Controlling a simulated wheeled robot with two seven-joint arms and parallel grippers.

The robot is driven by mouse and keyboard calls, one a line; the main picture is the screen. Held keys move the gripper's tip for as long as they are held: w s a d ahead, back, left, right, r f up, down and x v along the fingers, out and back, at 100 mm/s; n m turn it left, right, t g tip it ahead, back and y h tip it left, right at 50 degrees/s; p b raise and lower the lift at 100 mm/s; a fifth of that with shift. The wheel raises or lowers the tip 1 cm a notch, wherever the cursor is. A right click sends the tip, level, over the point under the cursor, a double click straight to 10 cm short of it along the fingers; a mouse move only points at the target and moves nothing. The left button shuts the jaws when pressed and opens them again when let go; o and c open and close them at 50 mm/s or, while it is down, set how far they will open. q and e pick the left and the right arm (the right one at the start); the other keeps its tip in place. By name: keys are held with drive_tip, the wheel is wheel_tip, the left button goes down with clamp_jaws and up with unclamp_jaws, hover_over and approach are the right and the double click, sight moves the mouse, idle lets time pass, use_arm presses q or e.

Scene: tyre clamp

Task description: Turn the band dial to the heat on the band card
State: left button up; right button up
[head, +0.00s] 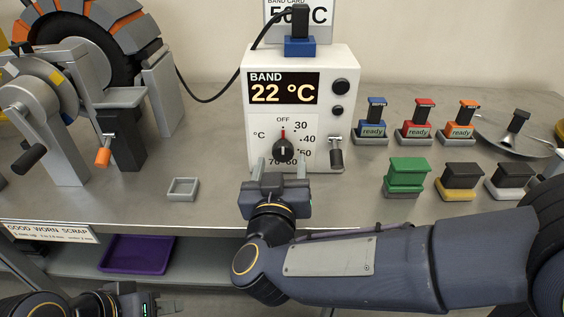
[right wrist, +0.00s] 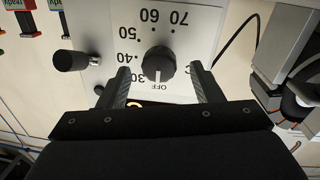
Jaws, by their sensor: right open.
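The band dial (head: 283,148) is a black knob on the front of the white control box (head: 350,70). Its pointer is at OFF on a scale from 30 to 70. The display (head: 284,88) reads BAND 22 °C. The band card (head: 318,14) behind the box shows a figure starting with 5 in °C; a black plug partly covers its second digit. My right gripper (head: 282,168) is open just in front of the dial. In the right wrist view its fingers (right wrist: 160,75) stand either side of the dial (right wrist: 159,62), apart from it. My left gripper (head: 160,306) is low at the left, its jaws unclear.
A lever (head: 336,152) sticks out right of the dial. Several coloured blocks marked ready (head: 423,130) and a green block (head: 407,174) stand to the right. A tyre clamp machine (head: 60,110) is at the left. A small grey tray (head: 183,189) lies on the bench.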

sight(283, 150)
drive_tip(key=shift+w+d, duration=0.15)
drive_tip(key=shift+w, duration=1.3)
drive_tip(key=c, duration=1)
